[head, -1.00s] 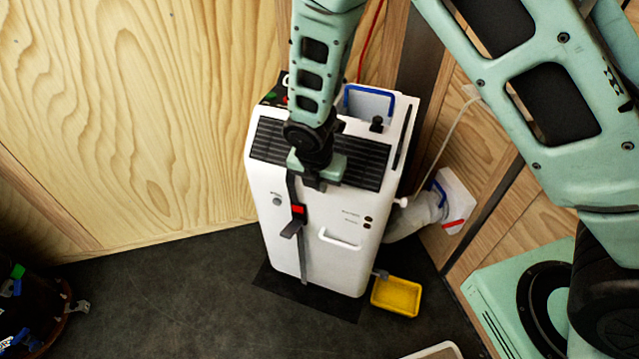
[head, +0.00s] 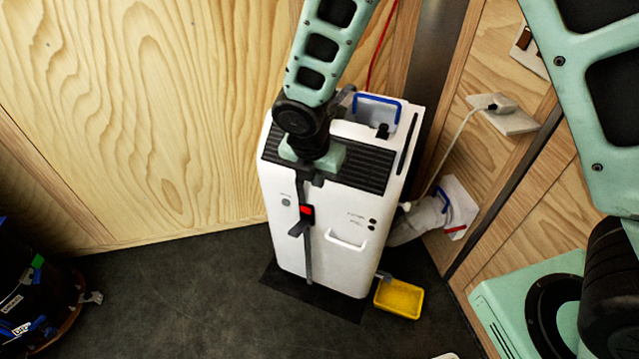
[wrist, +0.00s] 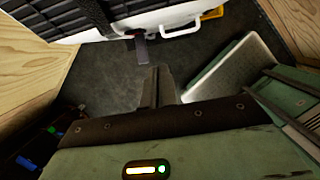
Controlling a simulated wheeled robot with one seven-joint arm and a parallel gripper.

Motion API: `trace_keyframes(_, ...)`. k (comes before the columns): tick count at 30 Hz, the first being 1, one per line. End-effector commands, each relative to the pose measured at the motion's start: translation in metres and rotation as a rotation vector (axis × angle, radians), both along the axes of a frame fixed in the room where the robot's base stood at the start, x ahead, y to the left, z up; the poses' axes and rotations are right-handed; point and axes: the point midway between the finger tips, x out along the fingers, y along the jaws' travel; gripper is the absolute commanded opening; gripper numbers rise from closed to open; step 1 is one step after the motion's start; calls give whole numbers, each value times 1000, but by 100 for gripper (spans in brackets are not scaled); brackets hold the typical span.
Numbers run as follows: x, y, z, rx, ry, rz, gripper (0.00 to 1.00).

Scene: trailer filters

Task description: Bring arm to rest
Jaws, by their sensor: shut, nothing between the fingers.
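My gripper (head: 318,179) is in front of and above the top of a white appliance (head: 345,268) in the head view. In the wrist view my gripper (wrist: 159,72) has its dark fingers together, with nothing between them. It points down toward the floor near the appliance's front. I cannot tell from the head view how far it stands off the black slatted grille (head: 368,165). A dark strap with a red buckle (head: 306,212) runs down the appliance's front; its dark end also shows in the wrist view (wrist: 141,48).
A yellow tray (head: 399,299) lies on the floor right of the appliance. A hose (head: 407,226) and a white cable (head: 438,166) lead to the right wall. A dark bin (head: 35,300) with coloured items stands at left. The floor between is clear.

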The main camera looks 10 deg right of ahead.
Motion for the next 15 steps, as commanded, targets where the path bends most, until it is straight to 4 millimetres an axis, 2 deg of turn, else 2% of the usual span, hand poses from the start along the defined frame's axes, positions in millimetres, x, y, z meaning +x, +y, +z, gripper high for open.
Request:
trace_keyframes(10,-6,2,13,13,1,-35,0)
trace_keyframes(13,-22,3,30,66,1,-180,0)
trace_keyframes(15,-42,3,48,121,7,-351,0)
